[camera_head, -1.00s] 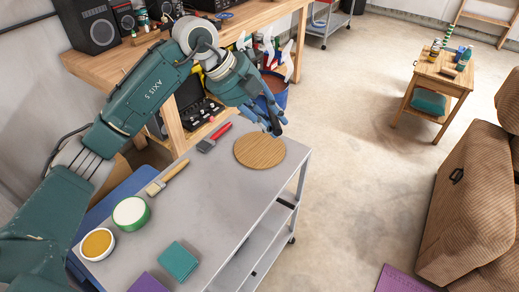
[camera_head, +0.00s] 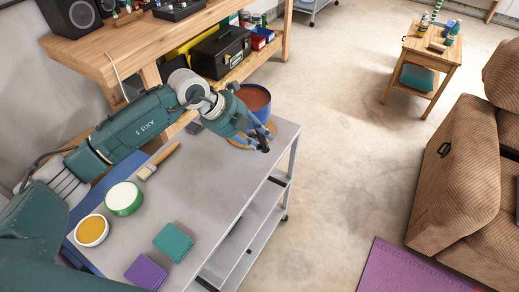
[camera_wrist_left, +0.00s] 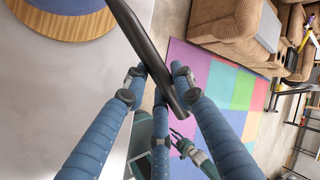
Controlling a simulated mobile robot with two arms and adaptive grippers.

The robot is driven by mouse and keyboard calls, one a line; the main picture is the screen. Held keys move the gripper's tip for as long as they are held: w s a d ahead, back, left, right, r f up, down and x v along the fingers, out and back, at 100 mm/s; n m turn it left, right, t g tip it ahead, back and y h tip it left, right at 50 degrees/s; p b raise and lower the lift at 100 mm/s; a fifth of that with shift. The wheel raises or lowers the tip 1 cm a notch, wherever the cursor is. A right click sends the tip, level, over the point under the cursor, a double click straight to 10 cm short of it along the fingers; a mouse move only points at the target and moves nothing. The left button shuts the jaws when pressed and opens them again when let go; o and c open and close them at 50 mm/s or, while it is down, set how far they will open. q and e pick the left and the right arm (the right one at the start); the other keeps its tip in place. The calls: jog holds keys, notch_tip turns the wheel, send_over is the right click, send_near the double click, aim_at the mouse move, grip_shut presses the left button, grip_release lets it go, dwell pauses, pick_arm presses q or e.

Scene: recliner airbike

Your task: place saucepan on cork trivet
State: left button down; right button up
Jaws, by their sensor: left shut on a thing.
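The blue saucepan (camera_head: 254,97), with reddish-brown contents, is at the far end of the grey cart top. My left gripper (camera_head: 264,143) is shut on its black handle, which crosses between the blue fingers in the left wrist view (camera_wrist_left: 160,62). The cork trivet (camera_wrist_left: 75,28) shows around the pan's blue base (camera_wrist_left: 62,4) in that view. The pan is upright over the trivet; I cannot tell if it touches. In the head view, my gripper and the pan hide most of the trivet. My right gripper (camera_wrist_left: 183,144) appears small and low in the left wrist view.
The cart top (camera_head: 205,195) also holds a brush (camera_head: 160,162), a green-rimmed tub (camera_head: 124,198), a bowl of yellow stuff (camera_head: 91,230), and teal (camera_head: 173,241) and purple (camera_head: 146,272) squares. A wooden workbench (camera_head: 130,48) stands behind. The cart's middle is clear.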

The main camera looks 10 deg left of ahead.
pick_arm(q)
jog(key=shift+w+f, duration=0.2)
jog(key=shift+f, duration=0.6)
jog(key=shift+f+p, duration=0.4)
jog(key=shift+f, duration=1.65)
jog(key=c, duration=1.8)
grip_release()
jog(key=shift+s+f, duration=0.15)
jog(key=shift+f, duration=0.1)
jog(key=o, duration=0.4)
jog(key=shift+c, duration=0.2)
jog(key=shift+s+r, duration=0.1)
jog(key=b+v, duration=0.3)
jog(key=v, duration=0.9)
